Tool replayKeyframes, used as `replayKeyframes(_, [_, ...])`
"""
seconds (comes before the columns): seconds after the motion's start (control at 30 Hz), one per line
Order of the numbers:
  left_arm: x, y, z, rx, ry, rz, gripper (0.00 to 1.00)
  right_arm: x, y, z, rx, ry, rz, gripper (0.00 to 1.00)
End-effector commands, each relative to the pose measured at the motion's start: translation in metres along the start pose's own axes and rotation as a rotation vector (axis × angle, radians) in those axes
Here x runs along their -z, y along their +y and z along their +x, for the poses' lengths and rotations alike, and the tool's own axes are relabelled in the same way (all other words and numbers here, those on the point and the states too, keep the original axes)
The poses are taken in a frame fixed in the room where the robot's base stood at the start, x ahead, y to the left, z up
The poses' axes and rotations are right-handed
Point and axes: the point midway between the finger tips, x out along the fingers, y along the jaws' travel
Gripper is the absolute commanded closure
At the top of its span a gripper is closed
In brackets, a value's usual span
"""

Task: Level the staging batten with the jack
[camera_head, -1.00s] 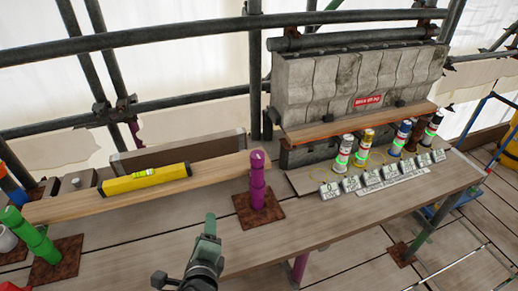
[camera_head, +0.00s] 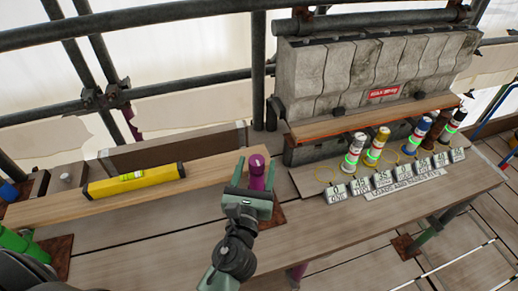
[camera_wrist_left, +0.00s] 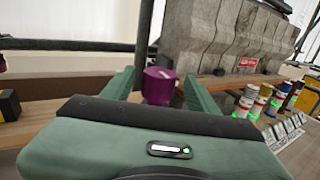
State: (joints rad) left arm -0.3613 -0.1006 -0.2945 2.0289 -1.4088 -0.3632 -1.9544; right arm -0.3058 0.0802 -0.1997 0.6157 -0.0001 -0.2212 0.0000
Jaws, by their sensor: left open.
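The staging batten (camera_head: 110,202) is a long pale plank lying across the left of the bench. A yellow spirit level (camera_head: 134,181) with a green vial rests on it. The purple jack (camera_head: 257,162) stands at the batten's right end on a rusty square plate; its round top also shows in the wrist view (camera_wrist_left: 159,87). A green jack (camera_head: 20,243) stands at the left end, partly cut off. My left gripper (camera_head: 252,186) is open, with its two fingers on either side of the purple jack's top; I cannot tell whether they touch it. My right gripper is not in view.
Several banded canisters (camera_head: 354,150) and numbered blocks (camera_head: 361,186) stand right of the purple jack, before a grey stone block (camera_head: 375,65). A dark-ended plank (camera_head: 175,150) lies behind the batten. The bench front (camera_head: 345,220) is clear.

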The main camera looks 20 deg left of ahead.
Motion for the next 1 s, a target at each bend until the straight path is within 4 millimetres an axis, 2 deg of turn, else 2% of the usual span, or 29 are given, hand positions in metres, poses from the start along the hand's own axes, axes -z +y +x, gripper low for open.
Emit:
replayKeyframes(0.07, [-0.004, 0.001, 0.015, -0.002, -0.002, -0.001, 0.41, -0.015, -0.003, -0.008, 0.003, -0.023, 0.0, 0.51])
replayKeyframes(0.17, [-0.002, 0.001, 0.028, -0.002, 0.0, -0.001, 0.41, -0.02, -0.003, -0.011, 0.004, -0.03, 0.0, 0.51])
replayKeyframes(0.27, [-0.001, 0.001, 0.037, -0.002, 0.0, -0.002, 0.41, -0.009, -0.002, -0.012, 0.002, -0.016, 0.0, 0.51])
replayKeyframes(0.43, [0.0, 0.001, 0.042, -0.001, 0.0, -0.003, 0.41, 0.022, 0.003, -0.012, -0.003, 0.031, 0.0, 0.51])
replayKeyframes(0.6, [0.0, 0.001, 0.042, -0.002, 0.001, -0.003, 0.41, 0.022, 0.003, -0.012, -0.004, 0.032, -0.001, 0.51])
replayKeyframes(0.67, [0.0, 0.001, 0.042, -0.002, 0.001, -0.003, 0.54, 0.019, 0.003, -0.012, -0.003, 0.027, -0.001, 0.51])
replayKeyframes(0.8, [0.0, 0.001, 0.042, -0.002, 0.001, -0.003, 0.93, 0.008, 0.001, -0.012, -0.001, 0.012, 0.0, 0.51])
replayKeyframes(0.83, [0.0, 0.001, 0.042, -0.002, 0.001, -0.003, 1.0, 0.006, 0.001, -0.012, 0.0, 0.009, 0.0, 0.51])
replayKeyframes(1.0, [0.0, 0.001, 0.042, 0.005, 0.001, -0.003, 1.0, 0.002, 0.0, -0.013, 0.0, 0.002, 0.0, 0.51])
